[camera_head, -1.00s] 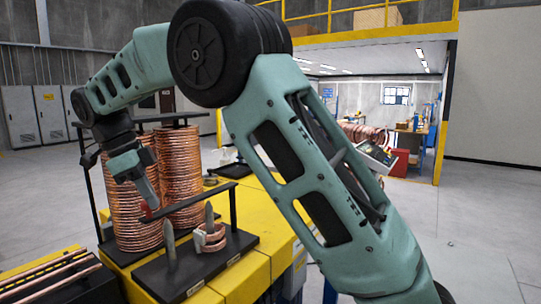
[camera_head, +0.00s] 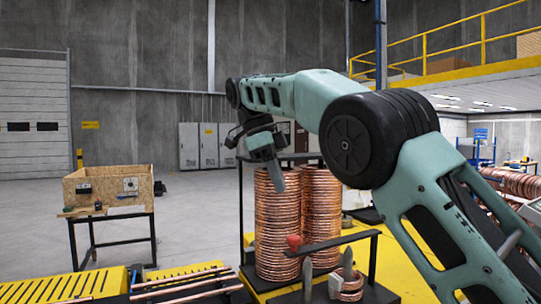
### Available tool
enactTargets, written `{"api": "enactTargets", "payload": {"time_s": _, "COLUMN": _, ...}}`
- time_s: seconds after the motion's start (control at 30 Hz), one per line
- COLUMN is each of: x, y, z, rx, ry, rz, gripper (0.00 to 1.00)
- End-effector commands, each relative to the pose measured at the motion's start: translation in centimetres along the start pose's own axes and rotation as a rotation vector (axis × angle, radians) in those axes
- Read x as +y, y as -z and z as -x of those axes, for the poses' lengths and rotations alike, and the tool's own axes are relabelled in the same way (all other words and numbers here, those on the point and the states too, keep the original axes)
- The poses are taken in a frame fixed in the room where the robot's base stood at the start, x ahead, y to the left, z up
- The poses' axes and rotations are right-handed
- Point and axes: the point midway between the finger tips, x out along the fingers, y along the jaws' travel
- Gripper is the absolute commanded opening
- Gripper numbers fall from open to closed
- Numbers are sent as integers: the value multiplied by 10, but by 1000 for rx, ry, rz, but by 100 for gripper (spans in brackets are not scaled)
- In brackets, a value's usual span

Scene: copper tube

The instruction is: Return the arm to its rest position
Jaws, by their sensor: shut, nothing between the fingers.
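My green arm spans the right half of the view and bends over at a large black joint. My gripper (camera_head: 277,184) hangs at its far end, pointing down, in front of the left tall copper tube coil (camera_head: 277,215). Its fingers look shut and I see nothing held. A second tall copper coil (camera_head: 322,205) stands just to the right. Below the gripper is a black stand (camera_head: 335,243) with a crossbar and a red knob (camera_head: 294,241) at its left end. A small copper coil (camera_head: 348,284) sits on the stand's base around an upright post.
Copper tubes (camera_head: 185,290) lie on a rack at the bottom. A wooden box (camera_head: 108,187) on a black table stands at the left. Grey cabinets (camera_head: 205,146) stand by the back wall. Open floor lies between. A yellow railed platform (camera_head: 450,70) is at the upper right.

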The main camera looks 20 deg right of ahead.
Motion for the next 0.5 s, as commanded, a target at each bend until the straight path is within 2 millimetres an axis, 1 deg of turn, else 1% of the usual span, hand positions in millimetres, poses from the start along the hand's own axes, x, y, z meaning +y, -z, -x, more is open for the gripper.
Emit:
{"api": "enactTargets", "payload": {"time_s": 0.03, "x": 0, "y": 3, "z": 17, "rx": 1, "ry": -1, "rz": 0, "gripper": 0}}
{"api": "enactTargets", "payload": {"time_s": 0.2, "x": 0, "y": 4, "z": 39, "rx": 4, "ry": -3, "rz": -1, "gripper": 0}}
{"api": "enactTargets", "payload": {"time_s": 0.33, "x": 1, "y": 4, "z": 48, "rx": 4, "ry": -4, "rz": -1, "gripper": 0}}
{"api": "enactTargets", "payload": {"time_s": 0.5, "x": 1, "y": 3, "z": 53, "rx": 5, "ry": -5, "rz": 0, "gripper": 0}}
